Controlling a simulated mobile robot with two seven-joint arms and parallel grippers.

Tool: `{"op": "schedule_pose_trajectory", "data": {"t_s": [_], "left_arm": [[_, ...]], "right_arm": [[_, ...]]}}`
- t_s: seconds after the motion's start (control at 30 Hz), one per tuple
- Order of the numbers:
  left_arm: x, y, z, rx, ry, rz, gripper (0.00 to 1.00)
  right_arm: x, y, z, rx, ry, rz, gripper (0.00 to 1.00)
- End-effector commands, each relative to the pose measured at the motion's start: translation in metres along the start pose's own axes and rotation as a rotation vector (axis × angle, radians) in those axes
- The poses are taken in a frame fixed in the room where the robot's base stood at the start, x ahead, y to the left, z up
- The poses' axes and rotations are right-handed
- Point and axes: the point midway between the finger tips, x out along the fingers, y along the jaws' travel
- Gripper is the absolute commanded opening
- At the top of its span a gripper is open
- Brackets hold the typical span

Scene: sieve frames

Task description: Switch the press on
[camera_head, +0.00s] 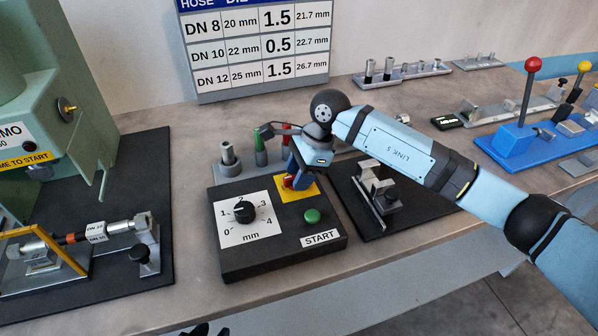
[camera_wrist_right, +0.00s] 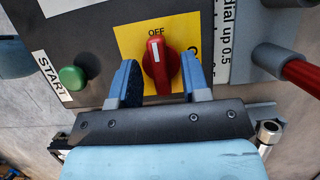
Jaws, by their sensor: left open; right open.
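The press's control box (camera_head: 285,256) is black and stands at the bench's front. Its red rotary switch (camera_wrist_right: 157,64) sits on a yellow plate (camera_wrist_right: 128,42); its white mark points to OFF. My right gripper (camera_wrist_right: 158,66) is open, with one blue finger on each side of the red switch; gaps show between fingers and switch. In the head view the right gripper (camera_head: 300,172) is over the yellow plate and partly covers the switch. A green START button (camera_head: 312,215) is beside it. Only a dark sliver of my left gripper (camera_head: 205,331) shows at the bottom edge.
A dial (camera_head: 243,212) marked in mm is on the box's left. The green press (camera_head: 50,100) stands at far left, with a hose fixture (camera_head: 90,235) before it. A black fixture plate (camera_head: 395,212) is right of the box. A blue fixture (camera_head: 515,140) is farther right.

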Motion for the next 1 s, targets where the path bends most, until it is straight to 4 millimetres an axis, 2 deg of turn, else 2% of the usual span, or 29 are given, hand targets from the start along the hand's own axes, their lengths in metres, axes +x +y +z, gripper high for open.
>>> {"op": "schedule_pose_trajectory", "data": {"t_s": [0.03,0.07,0.23,0.67,1.0], "left_arm": [[0.0,0.0,0.0,0.001,0.0,0.0,0.43],[0.0,0.0,0.0,0.001,0.0,0.0,0.43],[0.0,-0.002,0.001,0.007,-0.002,0.001,0.43],[0.002,-0.005,0.006,0.015,-0.008,0.001,0.43],[0.009,-0.001,0.011,0.001,0.003,0.001,0.43]], "right_arm": [[0.0,0.0,0.0,0.0,0.0,0.0,0.43],[0.0,0.0,0.0,0.0,0.0,0.0,0.38],[0.0,0.0,0.0,0.0,0.0,0.0,0.0],[0.0,0.0,-0.001,0.054,0.0,-0.023,0.0],[0.001,0.002,-0.001,0.282,-0.001,-0.119,0.0]]}}
